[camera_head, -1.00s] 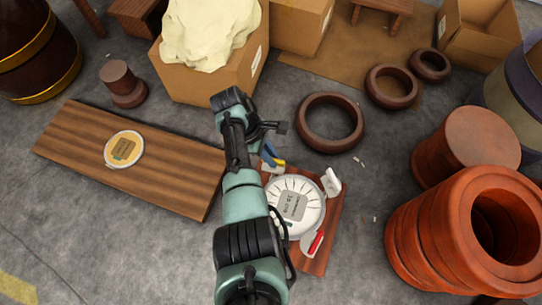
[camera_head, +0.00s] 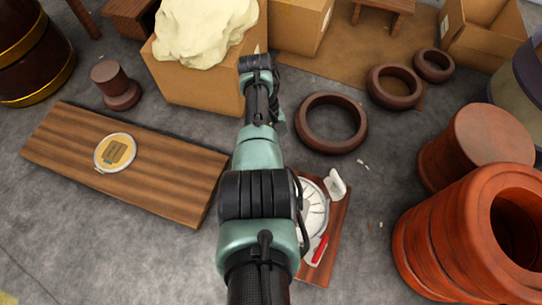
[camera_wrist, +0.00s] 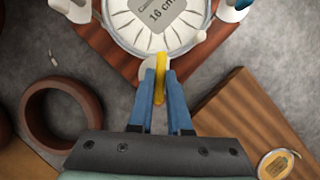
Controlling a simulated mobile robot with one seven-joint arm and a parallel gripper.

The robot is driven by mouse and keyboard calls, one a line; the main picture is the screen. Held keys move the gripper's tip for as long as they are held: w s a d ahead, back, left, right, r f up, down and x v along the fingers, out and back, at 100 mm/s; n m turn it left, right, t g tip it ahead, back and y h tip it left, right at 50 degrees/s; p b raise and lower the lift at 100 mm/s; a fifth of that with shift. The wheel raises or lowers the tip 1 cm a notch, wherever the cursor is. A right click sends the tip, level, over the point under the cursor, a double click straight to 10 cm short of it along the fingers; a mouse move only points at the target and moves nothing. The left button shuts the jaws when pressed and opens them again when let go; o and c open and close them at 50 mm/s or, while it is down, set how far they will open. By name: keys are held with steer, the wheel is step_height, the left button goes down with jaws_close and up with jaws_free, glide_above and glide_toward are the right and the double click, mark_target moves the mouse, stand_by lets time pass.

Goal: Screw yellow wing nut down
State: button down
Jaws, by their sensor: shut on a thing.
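The yellow wing nut (camera_wrist: 160,78) is at the rim of a white round drum head, between the blue fingers of my gripper (camera_wrist: 157,84) in the wrist view. My gripper is shut on it. The drum head (camera_wrist: 152,38) has dark radial lines and a grey "16 cm" label. In the head view my arm covers the wing nut, my gripper and much of the drum head (camera_head: 313,208).
A long plank (camera_head: 170,175) lies left, brown rings (camera_head: 332,122) behind, and large red-brown drum bodies (camera_head: 450,235) right.

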steer(key=m+y, duration=0.2)
steer(key=m, duration=0.3)
steer(key=shift+d+m, duration=0.15)
steer(key=shift+m, duration=0.15)
steer(key=shift+d+m+y+p, duration=0.1)
steer(key=shift+m+y+p, duration=0.65)
steer(key=shift+m, duration=1.35)
steer(key=c, duration=0.9)
jaws_free()
steer(key=shift+o, duration=0.2)
steer(key=p+v, duration=0.1)
steer(key=v, duration=1.1)
steer(key=shift+d+r, duration=0.25)
steer(key=shift+r, duration=0.2)
